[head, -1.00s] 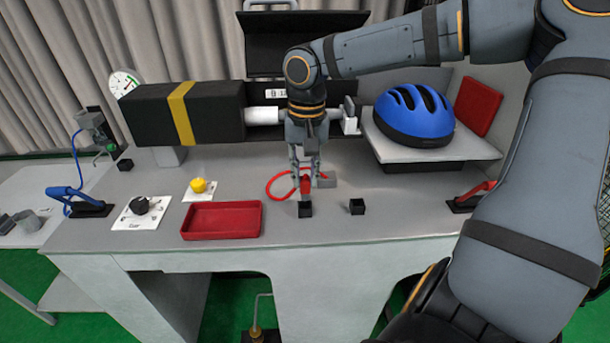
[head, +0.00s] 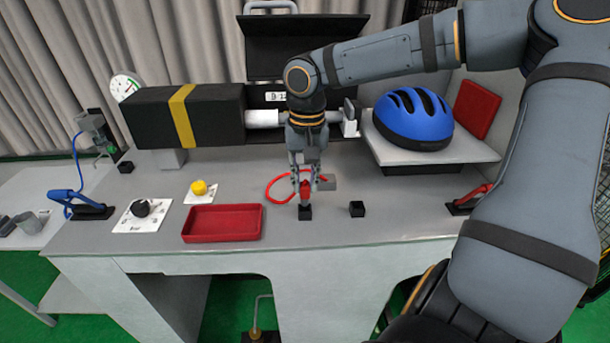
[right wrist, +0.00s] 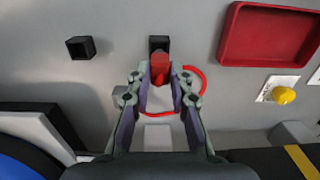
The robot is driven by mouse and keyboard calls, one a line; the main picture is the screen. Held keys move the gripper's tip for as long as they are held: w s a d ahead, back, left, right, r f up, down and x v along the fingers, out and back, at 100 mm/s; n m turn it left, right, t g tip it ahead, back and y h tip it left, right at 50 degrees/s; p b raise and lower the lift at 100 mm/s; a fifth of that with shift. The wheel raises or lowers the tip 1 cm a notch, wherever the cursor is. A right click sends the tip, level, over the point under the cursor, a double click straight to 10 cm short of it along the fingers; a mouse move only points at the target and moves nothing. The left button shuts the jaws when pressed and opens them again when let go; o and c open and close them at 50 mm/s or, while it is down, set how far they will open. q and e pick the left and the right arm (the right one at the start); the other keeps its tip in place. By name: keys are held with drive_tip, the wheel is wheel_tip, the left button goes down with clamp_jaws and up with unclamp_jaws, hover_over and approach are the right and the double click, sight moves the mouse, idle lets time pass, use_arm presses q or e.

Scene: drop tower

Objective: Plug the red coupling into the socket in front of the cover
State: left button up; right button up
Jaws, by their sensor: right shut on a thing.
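My right gripper (head: 304,178) points down and is shut on the red coupling (head: 305,193). The coupling is upright, its lower end at the top of a small black socket (head: 305,213); how deep it sits is hard to tell. In the right wrist view the coupling (right wrist: 159,67) is between the fingertips, and the black socket (right wrist: 159,43) shows just beyond it. A red hose (head: 273,190) loops on the bench behind the coupling. A raised black cover (head: 310,50) stands at the back. My left gripper is not in view.
A second black socket (head: 357,208) stands to the right, its opening empty. A red tray (head: 222,224), a yellow knob (head: 199,187) and a black dial (head: 140,208) are to the left. A blue helmet (head: 413,118) rests on a platform at the right.

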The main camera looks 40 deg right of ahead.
drive_tip(key=shift+f, duration=0.3)
drive_tip(key=shift+f, duration=1.25)
drive_tip(key=shift+f+p, duration=0.15)
drive_tip(key=shift+p, duration=0.3)
drive_tip(key=o, duration=0.9)
drive_tip(key=shift+o, duration=0.2)
